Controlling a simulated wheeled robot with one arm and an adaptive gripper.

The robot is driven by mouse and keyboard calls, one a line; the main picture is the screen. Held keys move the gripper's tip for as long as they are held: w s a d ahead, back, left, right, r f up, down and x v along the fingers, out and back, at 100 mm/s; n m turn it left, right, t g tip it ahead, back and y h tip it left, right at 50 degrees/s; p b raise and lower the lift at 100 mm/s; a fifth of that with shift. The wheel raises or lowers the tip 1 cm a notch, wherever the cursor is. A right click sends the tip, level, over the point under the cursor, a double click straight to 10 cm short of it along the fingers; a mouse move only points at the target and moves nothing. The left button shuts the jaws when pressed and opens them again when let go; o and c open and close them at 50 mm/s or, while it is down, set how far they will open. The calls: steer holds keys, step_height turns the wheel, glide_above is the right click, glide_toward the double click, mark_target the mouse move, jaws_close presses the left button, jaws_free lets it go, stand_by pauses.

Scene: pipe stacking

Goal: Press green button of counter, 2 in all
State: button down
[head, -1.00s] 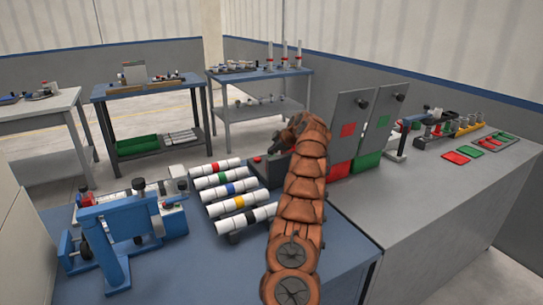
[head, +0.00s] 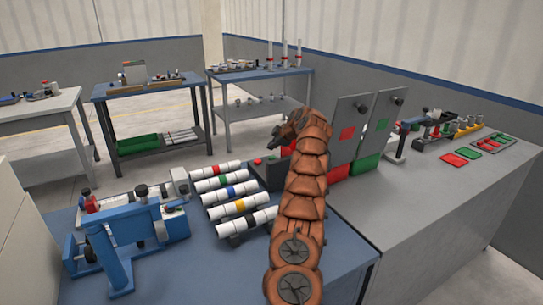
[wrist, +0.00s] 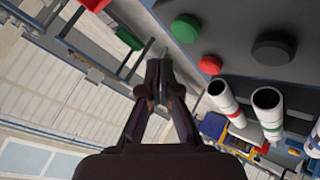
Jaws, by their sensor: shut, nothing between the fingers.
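The counter is a dark grey box (head: 265,178) on the blue table, just behind the row of pipes. In the wrist view its panel (wrist: 235,25) carries a green button (wrist: 186,28), a red button (wrist: 210,65) and a large dark round knob (wrist: 274,48). My gripper (head: 277,138) is above the box in the head view, with clear space between. In the wrist view my gripper (wrist: 157,66) is shut and empty, its tips left of and below the green button, not seen touching it. The count reading is not visible.
Several white pipes with coloured bands (head: 228,191) lie on a rack left of my arm. A blue clamp device (head: 125,235) stands at the front left. Upright grey panels (head: 349,115) with red and green squares stand right of my arm.

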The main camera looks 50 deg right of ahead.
mark_target(273, 158)
steer(key=shift+r+p, duration=1.2)
steer(key=shift+r, duration=0.5)
steer(key=shift+f, duration=0.1)
stand_by(0.6)
